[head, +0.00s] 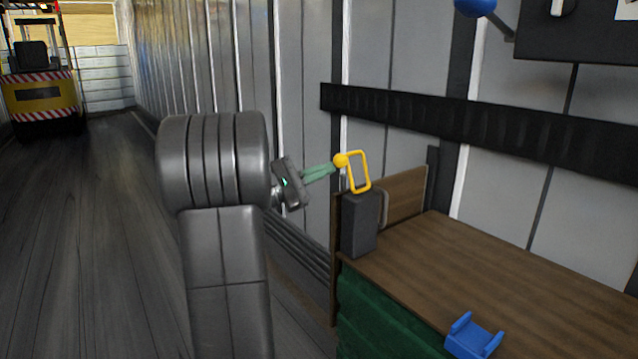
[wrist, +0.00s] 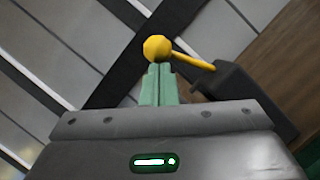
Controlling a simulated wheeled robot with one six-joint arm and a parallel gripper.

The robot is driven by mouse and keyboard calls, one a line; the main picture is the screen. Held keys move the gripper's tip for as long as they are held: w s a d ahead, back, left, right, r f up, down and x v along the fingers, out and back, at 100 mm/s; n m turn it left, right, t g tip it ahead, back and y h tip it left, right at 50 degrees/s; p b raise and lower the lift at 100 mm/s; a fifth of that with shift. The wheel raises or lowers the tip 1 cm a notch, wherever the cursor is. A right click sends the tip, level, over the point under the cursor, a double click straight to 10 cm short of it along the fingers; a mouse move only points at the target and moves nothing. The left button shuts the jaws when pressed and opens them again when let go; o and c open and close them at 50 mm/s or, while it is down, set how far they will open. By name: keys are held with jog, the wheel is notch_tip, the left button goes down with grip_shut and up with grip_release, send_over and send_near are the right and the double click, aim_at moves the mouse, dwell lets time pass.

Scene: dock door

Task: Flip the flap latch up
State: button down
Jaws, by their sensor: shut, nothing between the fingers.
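The flap latch is a yellow loop (head: 361,172) with a round yellow knob (head: 341,160) on its left side. The yellow bar (wrist: 195,60) runs right from the knob to the dark block (wrist: 243,92). Nothing shows between the fingers.
The wooden surface (head: 500,265) is mostly clear, with a blue bracket (head: 473,337) at its front edge. A black rail (head: 480,118) crosses the wall behind. A blue ball lever (head: 474,6) is at upper right. A forklift (head: 42,95) stands far left on open floor.

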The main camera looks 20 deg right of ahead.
jog(key=shift+s+d+r+m+g+y+b, duration=0.1)
jog(key=shift+s+r+m+g+y+b, duration=0.2)
jog(key=shift+m, duration=0.55)
jog(key=shift+s+d+r+m+g+y+b, duration=0.1)
jog(key=shift+s+d+r+m+g+b, duration=0.2)
jog(key=shift+m, duration=0.5)
jog(key=shift+s+a+r+m+g+y+b, duration=0.1)
jog(key=shift+s+r+m+y+b, duration=0.2)
jog(key=shift+m, duration=0.55)
jog(key=shift+s+d+f, duration=0.1)
jog(key=shift+s, duration=0.05)
jog(key=shift+f, duration=0.1)
